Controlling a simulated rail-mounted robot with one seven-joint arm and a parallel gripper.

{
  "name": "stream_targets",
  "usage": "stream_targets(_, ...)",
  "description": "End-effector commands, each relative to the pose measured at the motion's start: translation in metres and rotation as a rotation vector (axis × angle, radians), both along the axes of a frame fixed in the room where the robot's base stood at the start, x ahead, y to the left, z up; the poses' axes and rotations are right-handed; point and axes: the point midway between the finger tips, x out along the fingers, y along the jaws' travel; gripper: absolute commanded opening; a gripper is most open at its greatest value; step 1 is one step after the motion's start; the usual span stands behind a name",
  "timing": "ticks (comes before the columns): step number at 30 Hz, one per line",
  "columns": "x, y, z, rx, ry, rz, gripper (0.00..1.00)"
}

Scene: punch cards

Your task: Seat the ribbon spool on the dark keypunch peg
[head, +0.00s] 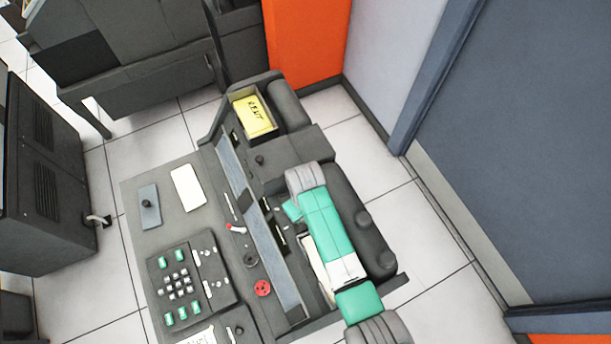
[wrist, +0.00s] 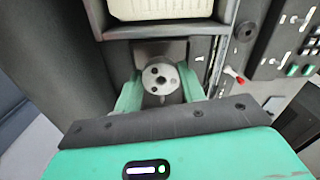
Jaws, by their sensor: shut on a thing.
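My gripper (wrist: 160,95) has its two green fingers closed on the sides of a pale grey round spool (wrist: 160,78) with a centre hole and smaller dark holes. It faces the wrist camera. In the head view my gripper (head: 291,211) is over the dark keypunch; the spool cannot be made out there. A short dark peg (head: 259,160) stands on the keypunch deck, up and left of my gripper. Another dark peg (head: 149,203) stands on a blue-grey plate on the desk at left. I cannot tell for certain which is the task's peg.
A yellow card box (head: 253,115) sits at the keypunch's top end. A cream card stack (wrist: 160,9) lies in a dark tray. A red-tipped lever (head: 235,228), dark round fitting (head: 250,259), red disc (head: 262,288) and keypad (head: 181,284) are left of my arm.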

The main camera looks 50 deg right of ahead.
Motion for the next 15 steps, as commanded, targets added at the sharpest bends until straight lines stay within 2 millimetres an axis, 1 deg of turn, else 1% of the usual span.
stream_targets(8, -0.0001, -0.0001, -0.0004, 0.000, 0.000, 0.000, 0.18)
stream_targets(15, -0.0004, -0.0001, -0.0065, 0.001, 0.001, -0.001, 0.18)
